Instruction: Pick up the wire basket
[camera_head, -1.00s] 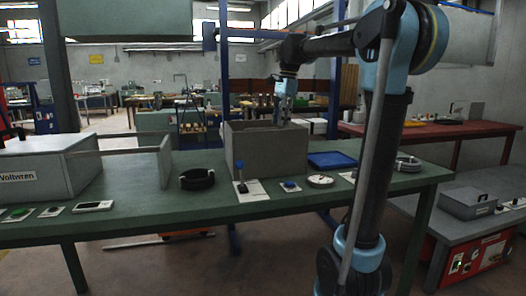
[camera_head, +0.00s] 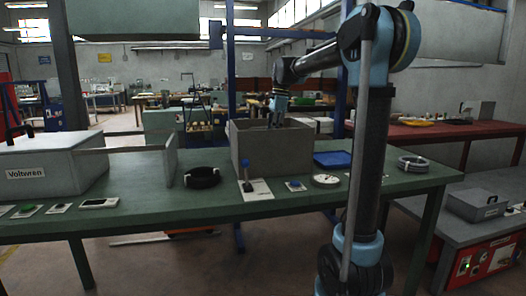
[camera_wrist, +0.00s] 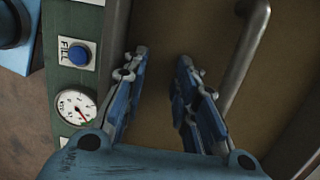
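No wire basket can be made out clearly in either view. A grey open-topped box (camera_head: 262,150) stands on the green table in the head view. My gripper (camera_head: 277,122) points down at the box's opening, with its tips around rim height. In the wrist view my gripper (camera_wrist: 161,60) has its two blue-grey fingers apart, with nothing between them. Beyond them is a dull brown surface, seemingly the inside of the box. A curved grey metal bar (camera_wrist: 248,55), like a handle, lies right of the fingers; I cannot tell what it belongs to.
The green table (camera_head: 130,228) also holds a black coil (camera_head: 202,177), a lever (camera_head: 247,182), a blue button (camera_head: 295,185), a round gauge (camera_head: 325,180), a blue tray (camera_head: 332,159) and a grey coil (camera_head: 412,164). A grey cabinet (camera_head: 45,170) stands left.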

